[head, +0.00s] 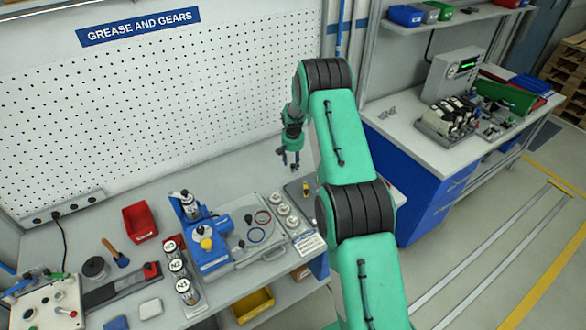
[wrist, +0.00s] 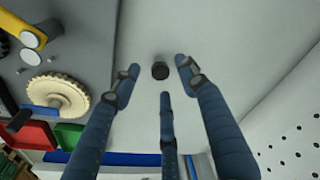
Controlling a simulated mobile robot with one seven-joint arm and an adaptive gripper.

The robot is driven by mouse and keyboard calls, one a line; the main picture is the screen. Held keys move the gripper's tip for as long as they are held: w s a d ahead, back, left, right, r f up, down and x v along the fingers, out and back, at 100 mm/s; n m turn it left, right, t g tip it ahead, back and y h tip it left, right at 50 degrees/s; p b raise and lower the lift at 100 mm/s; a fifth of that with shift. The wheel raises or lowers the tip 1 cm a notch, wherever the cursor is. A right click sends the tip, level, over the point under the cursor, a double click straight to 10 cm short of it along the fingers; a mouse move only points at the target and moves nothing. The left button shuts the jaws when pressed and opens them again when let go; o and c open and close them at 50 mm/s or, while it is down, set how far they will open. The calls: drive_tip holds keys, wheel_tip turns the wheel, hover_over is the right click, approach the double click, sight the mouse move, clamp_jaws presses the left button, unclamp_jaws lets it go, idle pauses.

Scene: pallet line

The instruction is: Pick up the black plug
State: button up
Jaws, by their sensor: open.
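The black plug (wrist: 160,71) shows in the wrist view as a small dark round piece against the pale grey bench top. My gripper (wrist: 161,84) has three blue fingers spread around it, with visible gaps between the fingertips and the plug. The gripper is open and holds nothing. In the head view my gripper (head: 290,161) points down over the back of the bench, near the pegboard. I cannot make out the plug there; it is hidden or too small beneath the fingers. How high the fingertips are above the bench is unclear.
In the wrist view a cream gear (wrist: 57,97) and a yellow piece (wrist: 27,24) lie on a dark plate at left. In the head view a blue fixture (head: 208,247) and a red bin (head: 140,222) stand left. The pegboard (head: 180,110) rises behind.

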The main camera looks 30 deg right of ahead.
sight(293, 165)
drive_tip(key=shift+w+d+f, duration=0.1)
drive_tip(key=shift+w+f, duration=0.05)
drive_tip(key=shift+f, duration=0.8)
drive_tip(key=shift+w+d+f, duration=0.1)
drive_tip(key=shift+w+f, duration=0.05)
drive_tip(key=shift+f, duration=0.8)
drive_tip(key=c, duration=1)
